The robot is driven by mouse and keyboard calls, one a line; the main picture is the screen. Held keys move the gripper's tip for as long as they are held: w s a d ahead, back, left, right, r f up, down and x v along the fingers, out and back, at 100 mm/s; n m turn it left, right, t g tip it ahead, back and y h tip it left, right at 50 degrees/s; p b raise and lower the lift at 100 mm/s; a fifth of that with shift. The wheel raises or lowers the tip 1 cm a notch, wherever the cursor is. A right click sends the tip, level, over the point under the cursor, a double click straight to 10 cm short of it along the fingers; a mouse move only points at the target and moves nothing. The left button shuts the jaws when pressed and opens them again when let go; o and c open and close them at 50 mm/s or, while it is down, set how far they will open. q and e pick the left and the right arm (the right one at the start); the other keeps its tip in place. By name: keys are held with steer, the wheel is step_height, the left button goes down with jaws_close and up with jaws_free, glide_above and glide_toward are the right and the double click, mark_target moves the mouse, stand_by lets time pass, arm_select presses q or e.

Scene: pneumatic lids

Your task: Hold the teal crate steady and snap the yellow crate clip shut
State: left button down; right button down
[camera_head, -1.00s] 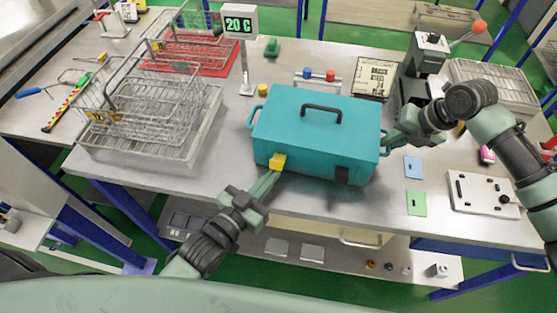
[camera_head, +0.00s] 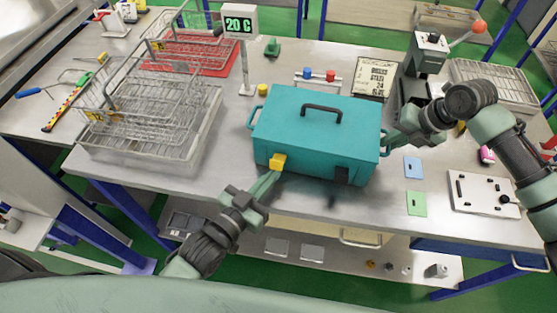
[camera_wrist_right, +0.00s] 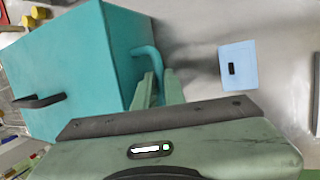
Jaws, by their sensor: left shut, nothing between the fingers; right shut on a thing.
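The teal crate (camera_head: 315,148) stands on the metal table with its lid down and a dark handle on top. It also fills the left part of the right wrist view (camera_wrist_right: 75,65). The yellow crate clip (camera_head: 277,162) is on the crate's front face, towards the left. My left gripper (camera_head: 274,172) is shut and empty, its fingertips at the clip; I cannot tell whether the clip is fully snapped. My right gripper (camera_wrist_right: 158,88) is shut on the side handle (camera_wrist_right: 147,55) at the crate's right end. A dark latch (camera_head: 341,175) sits at the front right.
Wire baskets (camera_head: 150,110) stand to the left and a 20 C display (camera_head: 240,20) behind. A blue card (camera_head: 413,167), a green card (camera_head: 416,203) and a white plate (camera_head: 484,195) lie to the right. The table's front edge is close.

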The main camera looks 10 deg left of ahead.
mark_target(272, 161)
arm_select(q)
steer(key=shift+w+r, duration=0.15)
steer(key=shift+r, duration=1.35)
stand_by(1.5)
steer(key=shift+w+r, duration=0.3)
steer(key=shift+r, duration=0.3)
stand_by(0.8)
steer(key=shift+w+r, duration=0.3)
steer(key=shift+w, duration=0.15)
stand_by(0.5)
steer(key=shift+s+a, duration=0.1)
steer(key=shift+s, duration=2.4)
steer(key=shift+s, duration=0.1)
steer(key=v, duration=1.2)
